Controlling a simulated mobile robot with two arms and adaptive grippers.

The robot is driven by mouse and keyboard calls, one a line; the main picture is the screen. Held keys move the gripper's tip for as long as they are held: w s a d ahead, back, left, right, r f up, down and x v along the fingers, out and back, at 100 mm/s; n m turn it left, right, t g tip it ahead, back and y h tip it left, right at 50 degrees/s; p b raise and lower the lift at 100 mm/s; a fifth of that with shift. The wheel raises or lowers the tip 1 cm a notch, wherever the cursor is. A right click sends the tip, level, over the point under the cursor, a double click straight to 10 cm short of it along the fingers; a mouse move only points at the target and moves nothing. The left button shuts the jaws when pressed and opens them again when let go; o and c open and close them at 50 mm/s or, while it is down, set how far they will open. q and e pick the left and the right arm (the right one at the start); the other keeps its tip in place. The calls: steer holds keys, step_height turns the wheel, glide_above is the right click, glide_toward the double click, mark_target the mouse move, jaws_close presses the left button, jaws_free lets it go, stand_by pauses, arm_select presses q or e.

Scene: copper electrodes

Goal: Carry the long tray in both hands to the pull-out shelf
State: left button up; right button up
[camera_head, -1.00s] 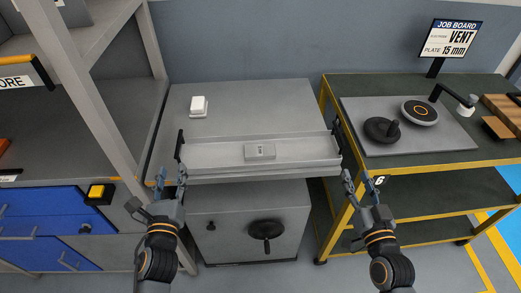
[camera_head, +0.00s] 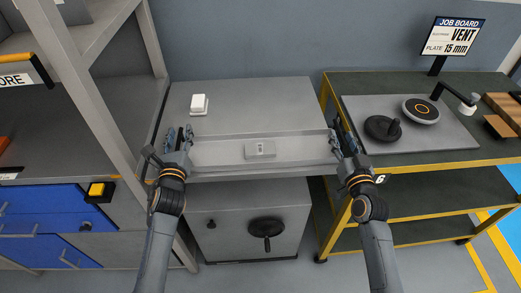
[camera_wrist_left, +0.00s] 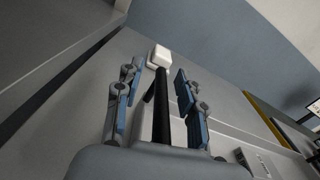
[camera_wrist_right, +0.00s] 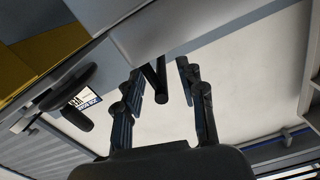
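The long grey tray (camera_head: 215,155) lies level across the front of the grey cabinet top, with a small light block (camera_head: 260,149) inside. Black bar handles stand at its ends. My left gripper (camera_head: 179,134) is at the tray's left end; in the left wrist view its open fingers lie either side of the black handle (camera_wrist_left: 161,110). My right gripper (camera_head: 341,131) is at the right end; in the right wrist view its open fingers flank the other black handle (camera_wrist_right: 154,82). Neither gripper visibly clamps its handle. I cannot tell which surface is the pull-out shelf.
The grey cabinet (camera_head: 230,228) has a black handwheel (camera_head: 267,229). A white box (camera_head: 199,104) sits on its top behind the tray. A green-topped cart (camera_head: 420,166) stands close on the right, with a grey plate. A post (camera_head: 92,110) stands close on the left.

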arm_select(q)
steer(key=shift+w, duration=0.2)
arm_select(e)
steer(key=shift+w, duration=0.2)
arm_select(q)
jaws_close()
arm_select(e)
jaws_close()
